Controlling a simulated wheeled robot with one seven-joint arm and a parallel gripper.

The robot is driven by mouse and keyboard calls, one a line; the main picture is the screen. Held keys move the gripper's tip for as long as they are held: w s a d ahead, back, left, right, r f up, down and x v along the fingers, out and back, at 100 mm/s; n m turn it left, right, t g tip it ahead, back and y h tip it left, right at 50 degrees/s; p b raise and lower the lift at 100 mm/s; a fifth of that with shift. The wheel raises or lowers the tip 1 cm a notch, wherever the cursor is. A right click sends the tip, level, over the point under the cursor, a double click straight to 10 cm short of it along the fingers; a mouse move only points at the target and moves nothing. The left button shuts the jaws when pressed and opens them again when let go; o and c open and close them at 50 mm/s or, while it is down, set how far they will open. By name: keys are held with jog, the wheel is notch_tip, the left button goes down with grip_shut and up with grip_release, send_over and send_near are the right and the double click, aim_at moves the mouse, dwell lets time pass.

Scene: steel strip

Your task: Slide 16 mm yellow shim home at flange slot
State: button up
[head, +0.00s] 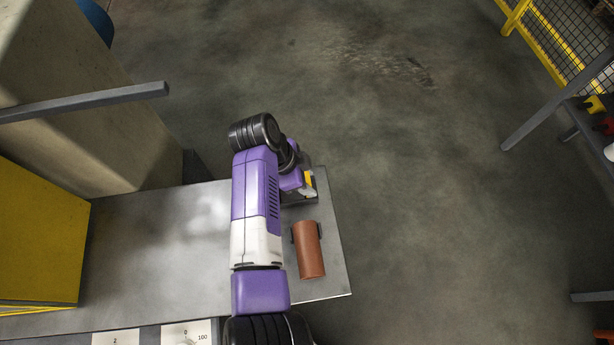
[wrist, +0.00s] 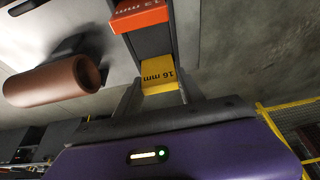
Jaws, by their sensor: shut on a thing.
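The yellow shim (wrist: 158,78), marked "16 mm", sits between the two fingers of my gripper (wrist: 160,90) in the wrist view. My gripper is shut on it. A dark grey bar or channel (wrist: 152,42) runs up from the shim to an orange-red block (wrist: 138,15) marked "13 mm". I cannot tell how deep the yellow shim sits in any slot. In the head view a small yellow patch (head: 309,179) shows by my gripper at the table's far right corner; my arm hides much of that area.
A copper-brown cylinder (head: 309,249) lies on the steel table (head: 150,245), near its right edge; it also shows in the wrist view (wrist: 50,82). A yellow box (head: 40,235) stands at the left. Open floor (head: 430,200) lies right of the table.

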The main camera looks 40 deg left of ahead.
jog(key=shift+f, duration=0.15)
jog(key=o, duration=1.4)
jog(key=shift+v, duration=3.95)
